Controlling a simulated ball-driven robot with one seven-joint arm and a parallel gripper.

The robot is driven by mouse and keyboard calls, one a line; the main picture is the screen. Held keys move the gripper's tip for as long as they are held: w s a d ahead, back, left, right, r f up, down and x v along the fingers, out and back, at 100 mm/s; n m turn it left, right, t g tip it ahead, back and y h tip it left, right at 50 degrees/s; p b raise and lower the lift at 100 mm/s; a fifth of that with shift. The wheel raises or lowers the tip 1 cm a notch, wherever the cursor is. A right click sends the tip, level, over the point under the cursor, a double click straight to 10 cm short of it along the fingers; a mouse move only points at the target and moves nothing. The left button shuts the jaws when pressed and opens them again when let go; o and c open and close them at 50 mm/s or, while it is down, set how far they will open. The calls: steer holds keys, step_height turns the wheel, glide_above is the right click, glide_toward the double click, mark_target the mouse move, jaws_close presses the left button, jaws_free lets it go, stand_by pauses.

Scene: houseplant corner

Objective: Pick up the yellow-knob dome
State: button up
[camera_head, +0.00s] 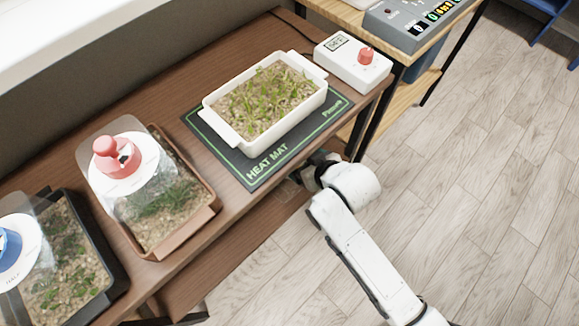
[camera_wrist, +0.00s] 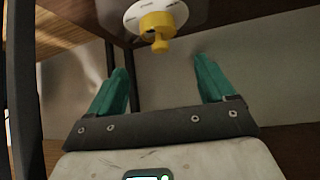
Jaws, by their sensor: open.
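The yellow-knob dome shows only in the wrist view, where I see its yellow knob (camera_wrist: 157,30) and part of a white disc (camera_wrist: 133,17) at the top edge. The rest of the dome is out of frame or unclear. In the head view I cannot see it. My gripper (camera_wrist: 162,75) is open, with two teal fingers apart and nothing between them. The knob lies beyond the fingertips, roughly centred between them and not touching. In the head view my arm reaches to the table's front edge, where the gripper is mostly hidden.
On the table (camera_head: 150,100) stand a red-knob dome (camera_head: 118,158) over a brown tray (camera_head: 190,228), a blue-knob dome (camera_head: 12,250) over a black tray (camera_head: 112,278), and a white planter (camera_head: 265,140) on a heat mat (camera_head: 240,172). A white controller box (camera_head: 345,68) sits at the back right.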

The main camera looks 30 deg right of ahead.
steer(key=b+x, duration=0.1)
steer(key=x, duration=0.4)
steer(key=shift+w, duration=0.1)
steer(key=b+x, duration=0.3)
steer(key=x, duration=0.2)
steer(key=shift+f, duration=0.2)
steer(key=shift+c, duration=0.4)
steer(key=c, duration=1.3)
steer(key=shift+r, duration=0.15)
